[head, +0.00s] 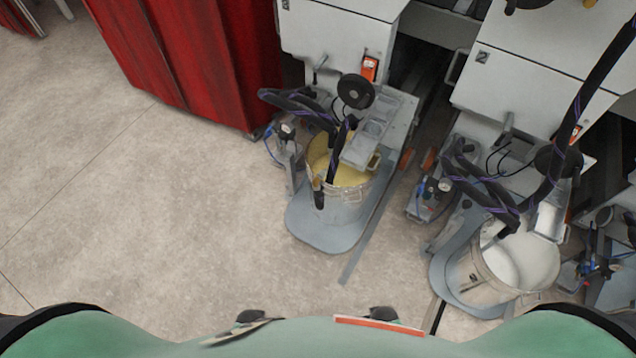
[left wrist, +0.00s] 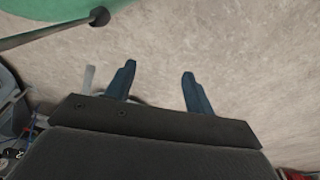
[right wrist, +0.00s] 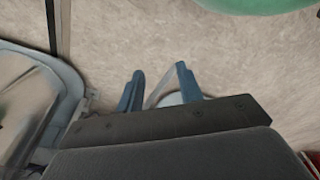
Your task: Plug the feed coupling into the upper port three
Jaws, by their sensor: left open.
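I cannot pick out the feed coupling or the upper port three for certain in any view. Black hoses with purple lines hang at the machines in the head view, one set over the left bucket (head: 338,206) of yellow material and another over the right bucket (head: 490,284) of white material. My left gripper (left wrist: 158,68) is open and empty, with bare floor beyond its blue fingers. My right gripper (right wrist: 159,68) is also open and empty, its fingers a little closer together. Neither gripper's fingers show clearly in the head view.
White machine cabinets (head: 340,42) stand at the back, one marked 2 (head: 540,70). A red curtain (head: 190,60) hangs at the upper left. Grey base plates (head: 310,235) lie under the buckets. The concrete floor (head: 120,210) at left is clear.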

